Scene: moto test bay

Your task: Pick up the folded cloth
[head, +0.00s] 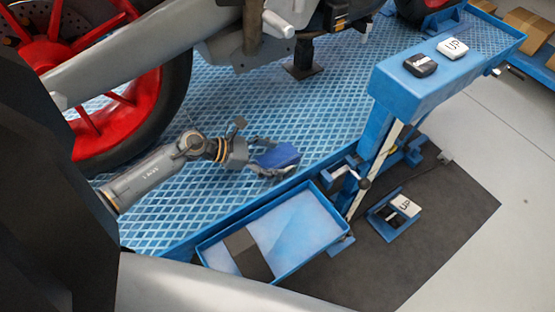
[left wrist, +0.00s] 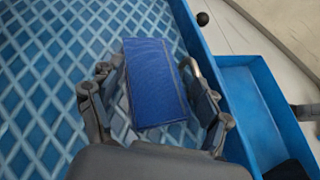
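The folded cloth (head: 280,157) is a flat dark blue rectangle on the blue lattice-patterned platform (head: 225,95), close to its front edge. It also shows in the left wrist view (left wrist: 155,84). My left gripper (head: 271,159) reaches in from the left, low over the platform. In the left wrist view my left gripper (left wrist: 150,68) is open, with one finger on each side of the cloth. The right finger looks close to the cloth's right edge; I cannot tell whether it touches. My right gripper is not in view.
A blue post with a switch head (head: 385,85) rises to the right. A motorcycle with red wheels (head: 115,125) stands over the platform. Pedal switches (head: 395,212) lie on a dark mat.

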